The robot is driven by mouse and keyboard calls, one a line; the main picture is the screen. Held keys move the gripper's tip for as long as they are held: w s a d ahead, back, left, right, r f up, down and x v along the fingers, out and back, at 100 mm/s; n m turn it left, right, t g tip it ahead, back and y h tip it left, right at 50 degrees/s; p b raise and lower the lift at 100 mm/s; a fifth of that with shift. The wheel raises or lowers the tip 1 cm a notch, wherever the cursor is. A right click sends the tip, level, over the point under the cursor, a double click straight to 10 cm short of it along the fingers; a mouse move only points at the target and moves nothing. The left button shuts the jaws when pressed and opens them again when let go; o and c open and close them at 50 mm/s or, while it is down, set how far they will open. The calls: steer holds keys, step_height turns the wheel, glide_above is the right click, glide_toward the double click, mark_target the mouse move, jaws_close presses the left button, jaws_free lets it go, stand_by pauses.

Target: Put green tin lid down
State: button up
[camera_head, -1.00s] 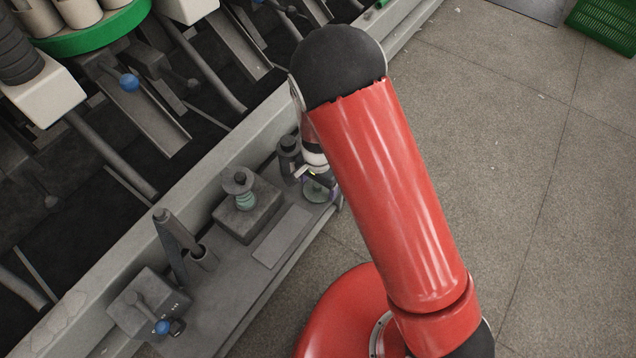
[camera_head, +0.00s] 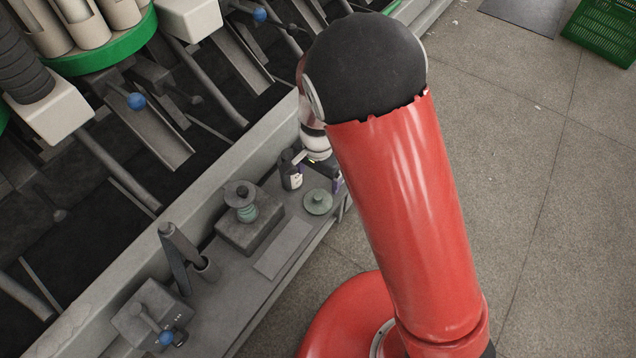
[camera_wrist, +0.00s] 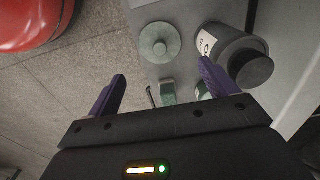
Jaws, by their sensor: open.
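The green tin lid (camera_head: 318,201) is a small round pale-green disc with a knob at its middle. It lies flat on the grey bench shelf (camera_head: 237,294) near the shelf's right end. The lid also shows in the wrist view (camera_wrist: 160,42), beyond my fingertips and apart from them. My gripper (camera_wrist: 162,76) is open, its two purple fingers spread with nothing between them. In the head view my gripper is just behind the lid and partly hidden by my red arm.
A dark grey canister (camera_wrist: 238,58) with a white label stands close beside the right finger. A grey block with a spool-like part (camera_head: 240,215) is left of the lid, and a flat plate (camera_head: 283,247) lies nearby. Small green pieces (camera_wrist: 167,93) show below the lid in the wrist view.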

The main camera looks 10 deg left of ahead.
steer(key=s+d+r+n+t+y, duration=0.1)
steer(key=d+r, duration=0.6)
steer(key=r, duration=0.3)
steer(key=s+d+r+n+t+y, duration=0.1)
steer(key=d+r, duration=0.6)
steer(key=r, duration=0.3)
steer(key=s+d+r+n+t+h, duration=0.1)
steer(key=s+d+r, duration=0.3)
steer(key=s+d, duration=0.2)
steer(key=s+d+r+n+t+h, duration=0.1)
steer(key=s+d+r+t, duration=0.1)
steer(key=s+d+r, duration=0.2)
steer(key=s+d, duration=0.2)
steer(key=shift+s+r+n+t, duration=0.2)
steer(key=shift+s+n+t, duration=0.1)
steer(key=shift+s, duration=0.1)
step_height(320, 180, up, 3)
steer(key=p, duration=0.3)
